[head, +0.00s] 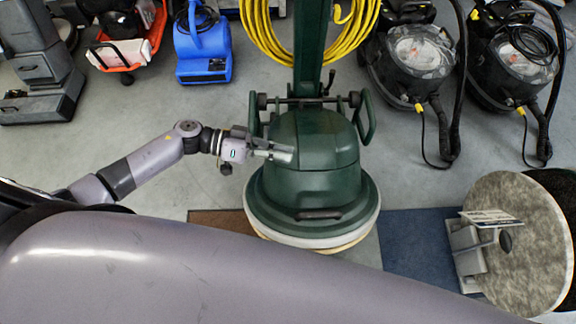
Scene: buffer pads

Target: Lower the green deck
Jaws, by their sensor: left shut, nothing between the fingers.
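The green deck (318,190) belongs to an upright green floor machine in the middle of the head view. It has a domed top, a dark handle at the front and a pale round skirt. A tan pad edge shows beneath the skirt, so the deck's underside is hidden. My left gripper (284,154) is at the upper left of the dome, its shut fingers pointing right and empty. I cannot tell whether the fingertips touch the deck. My right gripper is not in the view.
A brown mat (222,222) and a blue mat (415,243) lie either side of the machine. A round grey pad (515,235) stands at the right. Black vacuums (415,62) and a blue blower (203,50) stand behind.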

